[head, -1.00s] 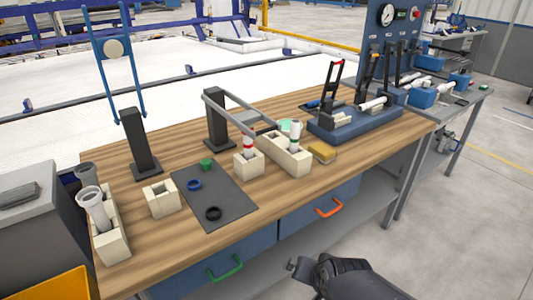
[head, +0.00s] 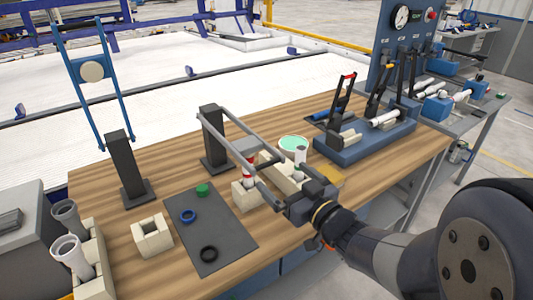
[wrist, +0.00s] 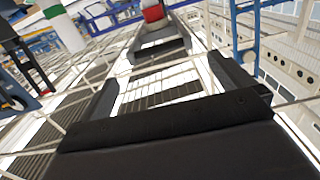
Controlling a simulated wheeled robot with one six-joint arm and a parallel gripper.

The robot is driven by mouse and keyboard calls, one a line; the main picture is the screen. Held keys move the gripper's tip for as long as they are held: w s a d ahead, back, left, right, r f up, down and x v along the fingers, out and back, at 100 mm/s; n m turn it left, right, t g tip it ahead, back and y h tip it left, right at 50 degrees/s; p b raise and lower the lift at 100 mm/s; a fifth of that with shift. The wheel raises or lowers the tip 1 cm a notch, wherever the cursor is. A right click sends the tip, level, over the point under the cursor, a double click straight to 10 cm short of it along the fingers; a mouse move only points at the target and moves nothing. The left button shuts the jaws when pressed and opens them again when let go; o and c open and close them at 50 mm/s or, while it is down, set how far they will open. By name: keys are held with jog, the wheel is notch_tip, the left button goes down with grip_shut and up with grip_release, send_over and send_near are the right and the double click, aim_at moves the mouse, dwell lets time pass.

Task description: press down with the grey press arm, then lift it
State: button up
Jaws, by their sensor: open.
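The grey press arm (head: 222,138) is two bars hinged on a black post (head: 213,140). It slopes down to the right, with a grey plate over a red-and-white pipe (head: 247,172) in a cream block (head: 245,194). My gripper (head: 286,185) is open at the arm's free end; I cannot tell whether it touches. In the wrist view my open gripper (wrist: 165,75) has a dark finger on each side, with the red-and-white pipe (wrist: 153,12) beyond. A white-and-green pipe (wrist: 65,28) shows at upper left.
A second black post (head: 125,165) carries a raised blue arm (head: 75,85). A grey mat (head: 205,240) holds rings. An empty cream block (head: 152,236) and grey pipes (head: 70,255) stand at left. A blue clamp fixture (head: 365,140) stands at right.

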aim_at(268, 163)
jog(key=x, duration=1)
jog(key=shift+p, duration=0.3)
jog(key=shift+c, duration=0.3)
